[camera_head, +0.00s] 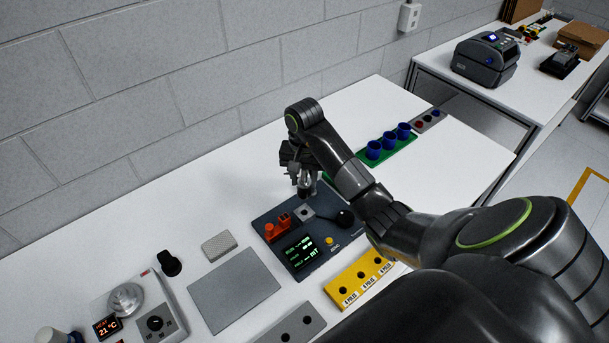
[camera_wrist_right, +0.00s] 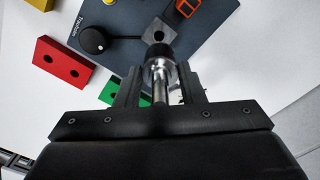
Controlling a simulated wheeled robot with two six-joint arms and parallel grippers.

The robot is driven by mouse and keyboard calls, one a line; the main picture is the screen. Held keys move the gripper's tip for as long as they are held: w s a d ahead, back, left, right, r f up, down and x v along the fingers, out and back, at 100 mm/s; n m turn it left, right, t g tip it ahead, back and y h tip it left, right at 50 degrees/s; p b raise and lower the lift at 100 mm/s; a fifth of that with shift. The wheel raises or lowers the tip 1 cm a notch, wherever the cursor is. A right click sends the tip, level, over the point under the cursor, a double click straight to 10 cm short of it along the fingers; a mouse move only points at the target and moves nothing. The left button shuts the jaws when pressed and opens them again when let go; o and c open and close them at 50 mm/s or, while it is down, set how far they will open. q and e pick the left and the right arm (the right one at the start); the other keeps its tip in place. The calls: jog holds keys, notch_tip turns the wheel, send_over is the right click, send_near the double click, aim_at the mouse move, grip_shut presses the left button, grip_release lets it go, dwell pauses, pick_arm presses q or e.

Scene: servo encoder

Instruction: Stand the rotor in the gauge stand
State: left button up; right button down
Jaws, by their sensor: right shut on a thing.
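My right gripper (camera_head: 303,176) is over the dark instrument panel (camera_head: 322,262) and shut on the rotor (camera_head: 304,189). In the right wrist view, the rotor (camera_wrist_right: 160,70) is a silver shaft with a dark round body, between the fingers of the gripper (camera_wrist_right: 160,92). A small grey block (camera_head: 304,211), apparently the gauge stand, sits on the panel by the rotor's lower end. The block (camera_wrist_right: 160,32) also shows in the right wrist view, partly hidden by the rotor. I cannot tell whether rotor and block touch. My left gripper is out of view.
On the panel are orange parts (camera_head: 276,226), a black knob (camera_head: 345,218) and a lit display (camera_head: 299,253). A yellow holed block (camera_head: 361,280) lies in front. A green tray with blue cups (camera_head: 388,146) stands behind right. A grey mat (camera_head: 235,291) lies left.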

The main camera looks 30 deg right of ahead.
jog(key=shift+s+a+f, duration=0.25)
jog(key=shift+s+f, duration=0.1)
jog(key=shift+f, duration=0.35)
notch_tip(320, 180, down, 2)
jog(key=shift+w+d+f+b, duration=0.1)
jog(key=shift+f+b, duration=0.15)
jog(key=shift+b, duration=0.45)
jog(key=shift+w+f, duration=0.1)
jog(key=shift+f, duration=0.1)
jog(key=shift+w+d, duration=0.1)
jog(key=shift+r, duration=0.1)
pick_arm(q)
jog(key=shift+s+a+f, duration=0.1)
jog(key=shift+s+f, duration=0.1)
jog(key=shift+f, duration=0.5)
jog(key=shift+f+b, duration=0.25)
jog(key=shift+b, duration=0.05)
pick_arm(e)
jog(key=shift+s, duration=0.2)
